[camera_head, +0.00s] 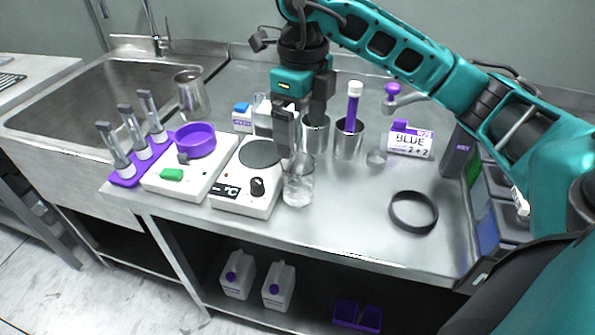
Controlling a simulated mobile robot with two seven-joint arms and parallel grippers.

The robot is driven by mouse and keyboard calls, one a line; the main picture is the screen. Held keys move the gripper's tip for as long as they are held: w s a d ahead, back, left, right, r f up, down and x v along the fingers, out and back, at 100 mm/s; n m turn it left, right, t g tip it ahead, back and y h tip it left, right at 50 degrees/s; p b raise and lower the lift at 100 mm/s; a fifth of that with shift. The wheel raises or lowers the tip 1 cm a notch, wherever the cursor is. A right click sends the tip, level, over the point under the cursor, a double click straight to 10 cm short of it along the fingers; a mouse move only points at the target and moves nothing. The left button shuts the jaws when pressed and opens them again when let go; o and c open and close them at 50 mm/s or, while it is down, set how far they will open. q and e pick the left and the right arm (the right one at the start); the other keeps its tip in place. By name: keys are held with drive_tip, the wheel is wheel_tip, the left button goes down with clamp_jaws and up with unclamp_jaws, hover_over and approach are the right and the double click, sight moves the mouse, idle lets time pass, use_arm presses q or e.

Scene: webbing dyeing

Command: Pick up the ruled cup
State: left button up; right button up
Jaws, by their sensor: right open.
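A clear glass cup (298,187), which looks like the ruled cup, stands upright on the steel counter just right of the white hot plate; its markings are too small to read. My right gripper (301,137) points down above and behind it, open, with one dark finger overlapping the view just over the cup's rim. I cannot tell whether the finger touches the cup. Nothing shows between the fingers that is clearly held. My left gripper is not in view.
The hot plate (230,199) and a white scale (165,183) with a purple dish (195,139) stand to the left. A black ring (413,212) lies right; the front counter between is clear.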

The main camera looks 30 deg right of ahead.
sight(300, 179)
wheel_tip(300, 179, down, 6)
drive_tip(key=shift+s+a+b, duration=0.1)
drive_tip(key=shift+s+b, duration=0.05)
drive_tip(key=shift+b, duration=0.35)
drive_tip(key=shift+a+f, duration=0.1)
drive_tip(key=shift+f, duration=3.1)
drive_tip(key=c, duration=1.1)
drive_tip(key=shift+c, duration=0.2)
drive_tip(key=shift+r, duration=0.25)
